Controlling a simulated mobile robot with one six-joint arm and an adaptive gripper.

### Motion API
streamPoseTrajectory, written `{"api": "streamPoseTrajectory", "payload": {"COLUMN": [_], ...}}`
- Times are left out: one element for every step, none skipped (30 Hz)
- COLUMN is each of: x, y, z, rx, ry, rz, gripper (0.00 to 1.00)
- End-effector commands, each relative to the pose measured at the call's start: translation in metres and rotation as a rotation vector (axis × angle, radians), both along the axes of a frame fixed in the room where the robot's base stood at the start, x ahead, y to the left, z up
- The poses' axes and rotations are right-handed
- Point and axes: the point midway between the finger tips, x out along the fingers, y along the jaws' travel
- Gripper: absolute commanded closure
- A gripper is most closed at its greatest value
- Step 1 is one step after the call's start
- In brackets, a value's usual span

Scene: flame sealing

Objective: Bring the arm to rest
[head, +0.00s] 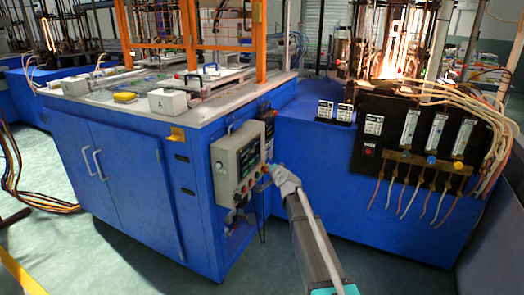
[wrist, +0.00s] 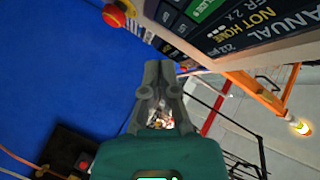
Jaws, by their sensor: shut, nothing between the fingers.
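My arm reaches up from the bottom of the head view, and its end, my gripper (head: 272,170), is close to the grey control panel (head: 237,158) on the blue cabinet's corner. In the wrist view my gripper (wrist: 161,68) is shut, with its grey fingertips together and nothing held. A red knob (wrist: 115,15) on a yellow base sits at the upper left. I cannot tell whether the fingertips touch the panel.
A blue cabinet (head: 120,185) with a white worktop stands left. A second blue cabinet (head: 310,165) on the right carries a black flowmeter board (head: 400,140) with hoses and glowing flames (head: 390,55) behind it. Cables (head: 12,170) lie at far left. Green floor in front is mostly clear.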

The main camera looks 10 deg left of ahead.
Motion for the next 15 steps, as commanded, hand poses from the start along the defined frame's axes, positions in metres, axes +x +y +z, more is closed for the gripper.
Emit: {"api": "streamPoseTrajectory", "payload": {"x": [-0.004,-0.006,-0.011,-0.015,-0.019,-0.027,-0.033,-0.04,-0.051,-0.059,-0.069,-0.082,-0.092,-0.103,-0.118], "y": [-0.002,-0.004,-0.006,-0.009,-0.012,-0.017,-0.021,-0.025,-0.032,-0.037,-0.043,-0.052,-0.059,-0.065,-0.075], "z": [-0.002,-0.003,-0.005,-0.008,-0.01,-0.015,-0.019,-0.023,-0.029,-0.034,-0.04,-0.047,-0.053,-0.059,-0.067], "rx": [-0.009,-0.017,-0.031,-0.045,-0.06,-0.085,-0.107,-0.13,-0.164,-0.191,-0.222,-0.263,-0.293,-0.326,-0.369], "ry": [0.005,0.009,0.018,0.026,0.034,0.049,0.062,0.077,0.1,0.118,0.138,0.167,0.192,0.217,0.251], "rz": [0.004,0.009,0.016,0.024,0.032,0.046,0.057,0.07,0.088,0.103,0.119,0.138,0.155,0.172,0.194], "gripper": [1.0,1.0,1.0,1.0,1.0,1.0,1.0,1.0,1.0,1.0,1.0,1.0,1.0,1.0,1.0]}}
